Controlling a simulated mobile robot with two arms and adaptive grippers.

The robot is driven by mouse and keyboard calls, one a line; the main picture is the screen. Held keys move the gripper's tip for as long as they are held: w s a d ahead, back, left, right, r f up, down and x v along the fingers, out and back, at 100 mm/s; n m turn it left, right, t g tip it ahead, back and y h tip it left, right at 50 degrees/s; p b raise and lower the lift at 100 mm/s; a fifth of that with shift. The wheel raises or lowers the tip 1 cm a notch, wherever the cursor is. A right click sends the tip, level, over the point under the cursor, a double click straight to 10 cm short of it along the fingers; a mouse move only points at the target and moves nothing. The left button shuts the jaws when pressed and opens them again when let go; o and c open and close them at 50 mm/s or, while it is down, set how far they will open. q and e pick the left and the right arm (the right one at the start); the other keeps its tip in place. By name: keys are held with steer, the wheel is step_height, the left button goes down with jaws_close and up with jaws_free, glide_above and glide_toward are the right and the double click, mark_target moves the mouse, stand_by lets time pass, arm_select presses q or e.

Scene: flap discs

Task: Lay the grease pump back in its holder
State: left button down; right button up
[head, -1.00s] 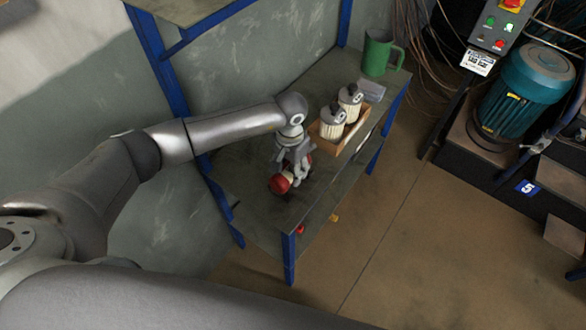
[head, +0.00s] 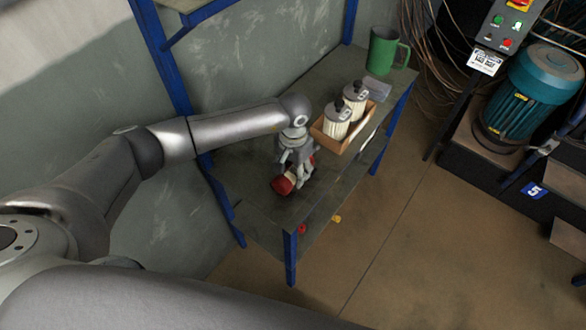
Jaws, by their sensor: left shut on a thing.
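My left gripper (head: 294,172) is over the front part of the blue-framed bench, pointing down. It is shut on a red thing, which I take to be the grease pump (head: 282,186). The pump's red end sticks out to the lower left of the fingers, and a little red shows on their right side. The fingers hide its middle. It is low over the bench top; I cannot tell whether it touches it. I cannot make out a holder; the gripper may hide it. My right gripper is not in view.
A wooden tray (head: 329,145) with two pale ribbed canisters (head: 337,125) stands just right of the gripper. A green mug (head: 380,52) and a grey block (head: 377,90) are at the bench's far end. The bench's front corner (head: 285,222) is bare.

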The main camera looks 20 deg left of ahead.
arm_select(q)
steer(key=shift+f+b, duration=0.25)
steer(key=shift+b, duration=0.05)
steer(key=c, duration=0.6)
jaws_free()
steer(key=shift+o, duration=0.2)
